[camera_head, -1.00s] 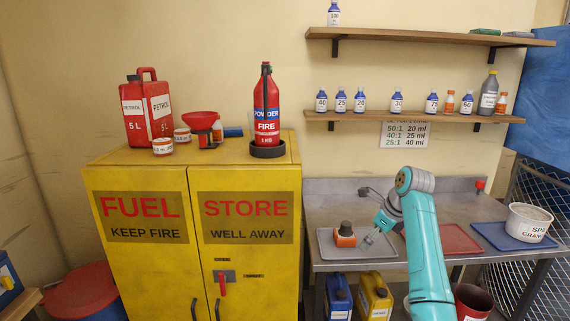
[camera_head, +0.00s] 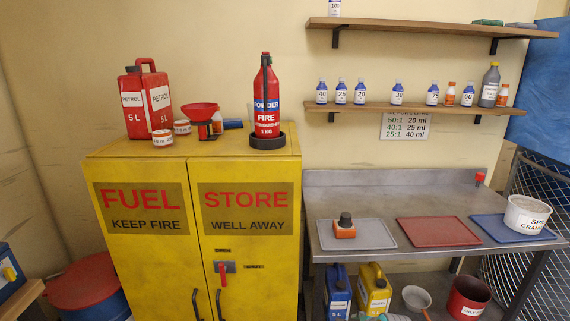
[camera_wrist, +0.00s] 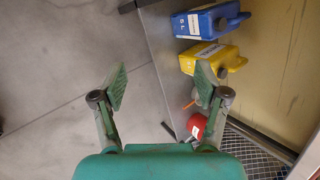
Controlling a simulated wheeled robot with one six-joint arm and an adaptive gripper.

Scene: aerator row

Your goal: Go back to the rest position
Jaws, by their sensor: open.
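My gripper (camera_wrist: 160,87) shows in the wrist view, with its two green-padded fingers spread apart and nothing between them. Bare grey floor (camera_wrist: 75,75) lies beyond the fingers. In the head view only a little of my teal arm shows at the bottom edge, and the gripper cannot be made out there. An orange block with a dark knob (camera_head: 344,231) sits on the grey tray (camera_head: 375,239) on the metal bench, apart from my gripper.
The bench also holds a red tray (camera_head: 440,232), a blue tray (camera_head: 500,229) and a white tub (camera_head: 527,214). Below are a blue can (camera_head: 338,290), a yellow can (camera_head: 374,289) and a red bucket (camera_head: 468,297). A yellow fuel cabinet (camera_head: 150,260) stands at left.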

